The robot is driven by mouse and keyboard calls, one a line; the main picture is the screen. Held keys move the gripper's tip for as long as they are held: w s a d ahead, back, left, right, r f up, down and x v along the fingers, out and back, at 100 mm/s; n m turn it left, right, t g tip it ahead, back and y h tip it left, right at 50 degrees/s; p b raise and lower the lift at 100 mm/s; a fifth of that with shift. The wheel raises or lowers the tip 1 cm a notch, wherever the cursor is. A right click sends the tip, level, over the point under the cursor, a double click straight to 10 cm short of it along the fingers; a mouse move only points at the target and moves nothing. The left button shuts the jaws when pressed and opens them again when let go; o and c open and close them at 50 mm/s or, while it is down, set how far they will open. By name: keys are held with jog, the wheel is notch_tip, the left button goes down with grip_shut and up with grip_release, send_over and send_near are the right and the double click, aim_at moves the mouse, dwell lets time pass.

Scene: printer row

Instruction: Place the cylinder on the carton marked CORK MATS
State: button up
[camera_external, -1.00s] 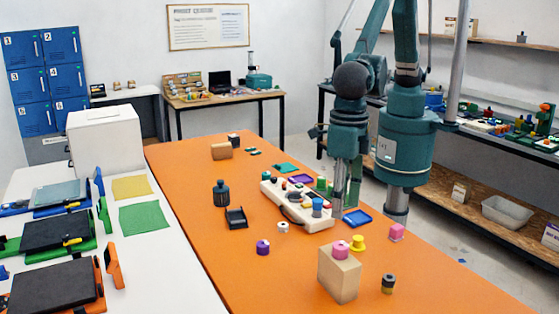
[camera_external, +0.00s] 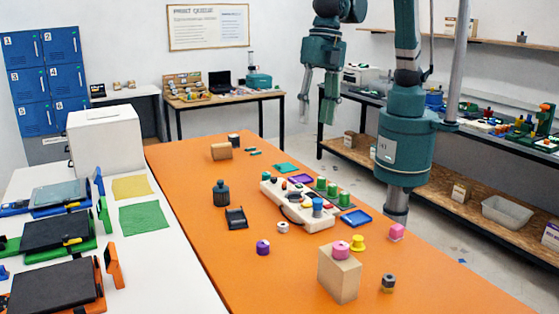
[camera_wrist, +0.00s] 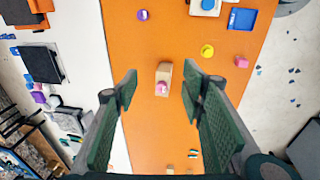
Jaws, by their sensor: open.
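A pink cylinder (camera_external: 341,249) stands upright on top of a tan carton (camera_external: 339,278) near the front of the orange table. No marking on this carton is readable, so I cannot tell if it says CORK MATS. In the wrist view the pink cylinder (camera_wrist: 162,88) and the carton (camera_wrist: 165,71) appear between my fingers, well below them. My gripper (camera_external: 317,106) is open and empty, raised high and apart from both; its fingers (camera_wrist: 159,84) also show in the wrist view.
A brown carton (camera_external: 221,151) lies further back. A white board (camera_external: 300,206) with green and blue cylinders, a blue tray (camera_external: 356,217), a yellow piece (camera_external: 357,243), a pink block (camera_external: 396,231), a purple cylinder (camera_external: 263,247) and a dark-topped cylinder (camera_external: 388,283) are on the table (camera_external: 205,260).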

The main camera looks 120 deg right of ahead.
jog(key=s+d+r+m+t, duration=0.1)
jog(key=s+d+r+m, duration=0.35)
jog(key=s+d, duration=0.5)
jog(key=s+d+r+m+t, duration=0.1)
jog(key=s+d+r+m, duration=0.45)
jog(key=d, duration=0.65)
jog(key=s+d+f+m+t, duration=0.1)
jog(key=s+d+f+m, duration=0.1)
jog(key=s+d+m, duration=0.2)
jog(key=s+d+f+m+t, duration=0.2)
jog(key=s+d+m, duration=0.2)
jog(key=s+d, duration=0.6)
jog(key=s, duration=0.8)
jog(key=shift+f+h, duration=0.15)
jog(key=shift+h, duration=0.25)
